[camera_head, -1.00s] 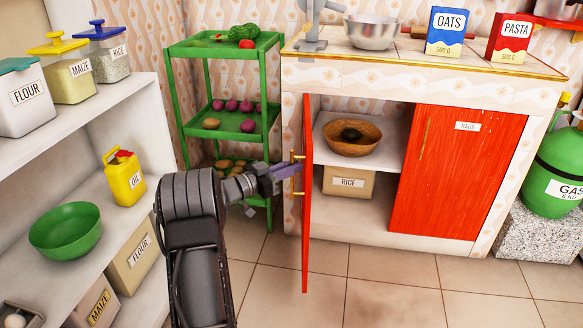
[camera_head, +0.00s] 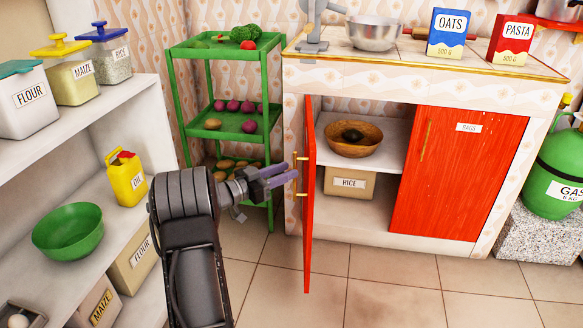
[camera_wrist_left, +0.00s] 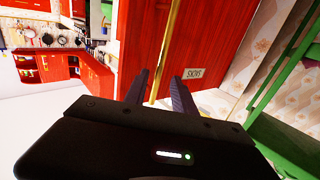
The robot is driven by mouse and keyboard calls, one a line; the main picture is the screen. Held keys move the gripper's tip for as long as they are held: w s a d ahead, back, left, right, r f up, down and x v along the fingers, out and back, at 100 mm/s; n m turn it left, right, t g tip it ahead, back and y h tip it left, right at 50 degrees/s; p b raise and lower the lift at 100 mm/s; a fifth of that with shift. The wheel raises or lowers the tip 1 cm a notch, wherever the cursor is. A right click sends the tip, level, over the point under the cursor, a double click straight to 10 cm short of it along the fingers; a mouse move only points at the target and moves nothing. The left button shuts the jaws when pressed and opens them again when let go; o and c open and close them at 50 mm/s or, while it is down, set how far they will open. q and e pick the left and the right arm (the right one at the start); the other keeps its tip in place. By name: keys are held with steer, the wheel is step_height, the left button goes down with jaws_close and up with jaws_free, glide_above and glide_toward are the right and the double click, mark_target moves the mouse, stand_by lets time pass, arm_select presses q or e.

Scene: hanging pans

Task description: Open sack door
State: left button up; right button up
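The red sack door (camera_head: 308,215) stands swung out from the left side of the counter, seen almost edge-on. Its gold handle (camera_head: 297,176) faces left. In the left wrist view the door (camera_wrist_left: 190,40) fills the upper middle, with a small label, hard to read, and the long gold handle (camera_wrist_left: 165,50). My left gripper (camera_head: 280,175) is open and empty, just left of the handle and apart from it. In the wrist view its fingers (camera_wrist_left: 160,88) are spread, with the handle's line running between them. My right gripper is not in view.
The open compartment holds a wooden bowl (camera_head: 353,138) and a rice box (camera_head: 349,183). The red bags door (camera_head: 463,175) beside it is shut. A green rack (camera_head: 178,100) stands behind my left arm, and a white shelf (camera_head: 120,95) is at left. Floor in front is clear.

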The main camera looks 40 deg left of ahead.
arm_select(q)
steer(key=v, duration=0.4)
steer(key=shift+s+a, duration=0.1)
steer(key=shift+s, duration=0.25)
